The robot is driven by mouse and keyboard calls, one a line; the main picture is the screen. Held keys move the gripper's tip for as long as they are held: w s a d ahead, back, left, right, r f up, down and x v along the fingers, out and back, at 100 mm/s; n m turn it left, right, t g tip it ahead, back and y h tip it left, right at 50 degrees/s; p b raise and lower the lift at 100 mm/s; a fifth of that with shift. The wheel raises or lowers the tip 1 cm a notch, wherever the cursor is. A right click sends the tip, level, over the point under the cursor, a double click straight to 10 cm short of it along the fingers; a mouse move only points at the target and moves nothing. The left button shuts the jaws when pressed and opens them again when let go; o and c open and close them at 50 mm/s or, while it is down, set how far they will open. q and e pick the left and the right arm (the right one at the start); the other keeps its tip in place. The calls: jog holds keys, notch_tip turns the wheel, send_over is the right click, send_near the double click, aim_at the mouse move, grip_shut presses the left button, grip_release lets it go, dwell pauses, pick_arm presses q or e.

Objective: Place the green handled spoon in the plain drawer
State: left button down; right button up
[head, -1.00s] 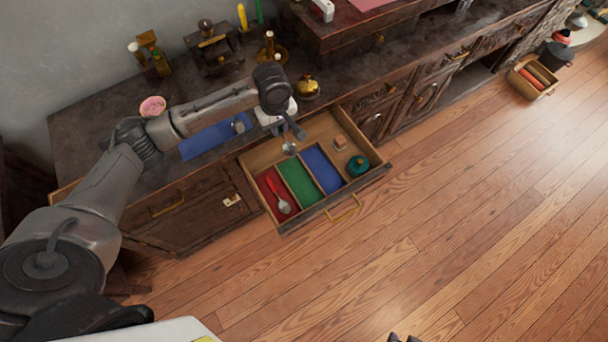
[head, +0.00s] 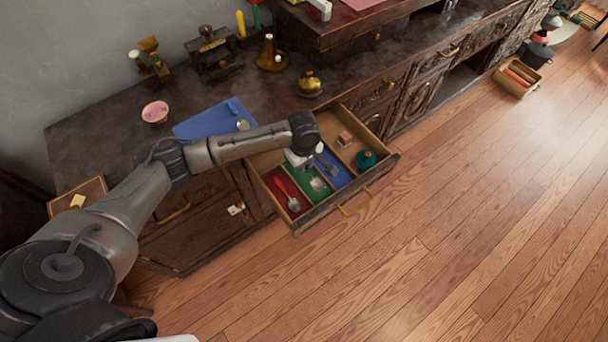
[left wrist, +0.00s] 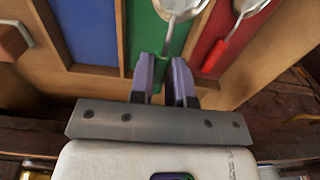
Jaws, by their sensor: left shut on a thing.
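The plain drawer (head: 325,207) stands open in the head view, with red, green and blue compartments and a bare wooden one. My left gripper (head: 318,164) is low in it, over the green compartment (left wrist: 140,20). Its fingers (left wrist: 164,85) are shut on the green handled spoon, whose green handle (left wrist: 166,42) shows between them in the left wrist view. The spoon's metal bowl (head: 318,184) is over the green compartment; I cannot tell whether it touches the bottom. A red handled spoon (head: 281,186) lies in the red compartment. My right gripper is not in view.
A teal round object (head: 365,159) and a small pinkish block (head: 345,138) sit in the wooden compartment. On the counter are a blue mat (head: 205,122), a pink bowl (head: 155,111) and a brass pot (head: 309,84). The floor in front is clear.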

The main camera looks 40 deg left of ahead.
aim_at(304, 176)
pick_arm(q)
jog(key=shift+f, duration=0.35)
jog(key=f+b, duration=0.3)
jog(key=f, duration=0.1)
jog(key=shift+w+f, duration=0.1)
jog(key=shift+w, duration=0.1)
jog(key=shift+s, duration=0.1)
jog(key=shift+p, duration=0.35)
jog(key=c, duration=1.1)
grip_release()
jog(key=shift+f, duration=0.15)
